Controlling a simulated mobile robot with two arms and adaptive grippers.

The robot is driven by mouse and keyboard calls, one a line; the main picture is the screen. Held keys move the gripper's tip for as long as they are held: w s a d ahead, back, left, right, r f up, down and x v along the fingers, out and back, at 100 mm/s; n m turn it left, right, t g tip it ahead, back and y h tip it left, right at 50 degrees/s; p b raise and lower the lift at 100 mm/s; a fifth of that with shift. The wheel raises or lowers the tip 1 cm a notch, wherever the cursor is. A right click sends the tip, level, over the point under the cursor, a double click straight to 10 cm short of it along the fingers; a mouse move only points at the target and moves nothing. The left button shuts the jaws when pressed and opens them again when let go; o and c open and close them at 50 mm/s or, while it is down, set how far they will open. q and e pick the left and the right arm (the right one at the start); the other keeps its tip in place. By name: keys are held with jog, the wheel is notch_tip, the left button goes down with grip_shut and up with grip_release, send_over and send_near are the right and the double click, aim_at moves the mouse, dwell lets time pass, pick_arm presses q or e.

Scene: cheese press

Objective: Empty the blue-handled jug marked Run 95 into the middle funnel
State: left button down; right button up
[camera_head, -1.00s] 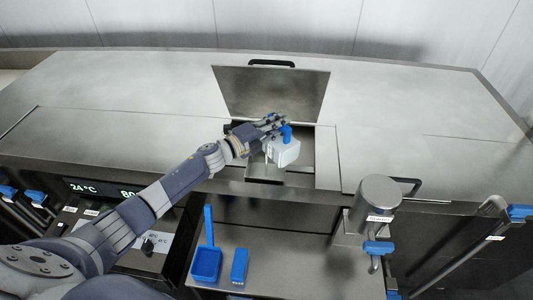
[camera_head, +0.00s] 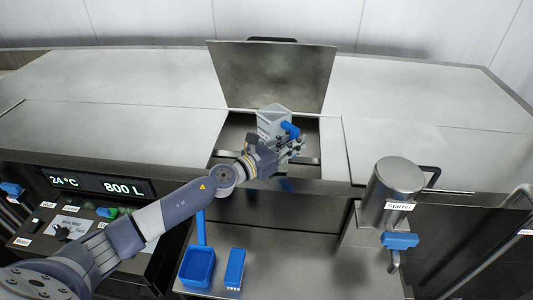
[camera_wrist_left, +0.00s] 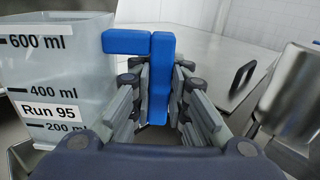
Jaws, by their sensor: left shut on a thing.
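The jug marked Run 95 (camera_head: 274,122) is translucent with a blue handle (camera_head: 291,130). In the left wrist view the jug (camera_wrist_left: 55,75) is at the left, its Run 95 label and 200 to 600 ml marks readable and about level. My left gripper (camera_head: 290,146) is shut on the blue handle, which also shows between the fingers in the left wrist view (camera_wrist_left: 160,85). The jug is held over the open hatch (camera_head: 235,135) in the steel top. I cannot tell how much is in it. No funnel can be made out. My right gripper is out of view.
The hatch lid (camera_head: 270,75) stands raised behind the jug. A steel container labelled Starter (camera_head: 396,182) with a blue valve handle is at the right. A blue scoop (camera_head: 198,265) and a blue brush (camera_head: 235,268) lie on the lower shelf. The steel top is otherwise clear.

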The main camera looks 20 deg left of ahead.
aim_at(292, 135)
pick_arm(q)
jog(key=shift+r, duration=0.15)
jog(key=shift+r+p, duration=1.45)
jog(key=shift+p, duration=0.3)
dwell(1.4)
